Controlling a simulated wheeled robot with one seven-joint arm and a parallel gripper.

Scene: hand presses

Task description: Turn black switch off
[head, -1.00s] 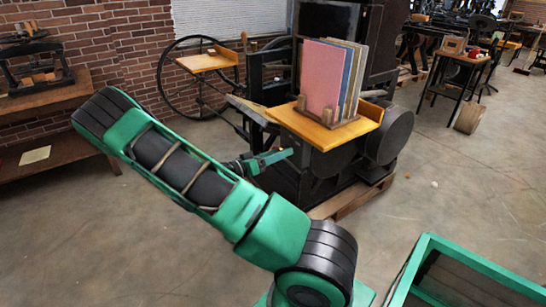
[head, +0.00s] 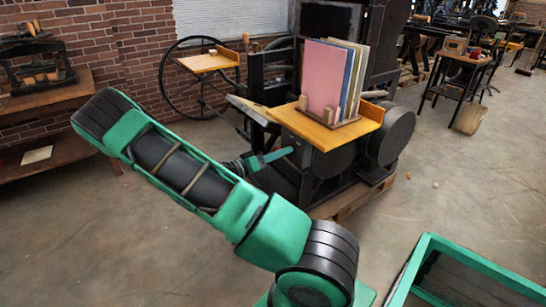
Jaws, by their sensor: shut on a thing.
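The black press (head: 330,172) stands at centre on a pallet, with a wooden shelf (head: 345,133) on its front. My gripper (head: 288,152) is at the press's dark side, just below the shelf's left corner, reached by my green and black arm. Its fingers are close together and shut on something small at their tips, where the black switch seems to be. The switch itself is mostly hidden by the fingers and too dark and small to make out. I cannot tell its position.
Several books (head: 335,78) stand in a holder on the shelf. A large spoked wheel (head: 162,75) and another wooden board (head: 207,62) are to the left. A small table (head: 460,68) stands at right. The floor (head: 455,185) right of the press is mostly clear.

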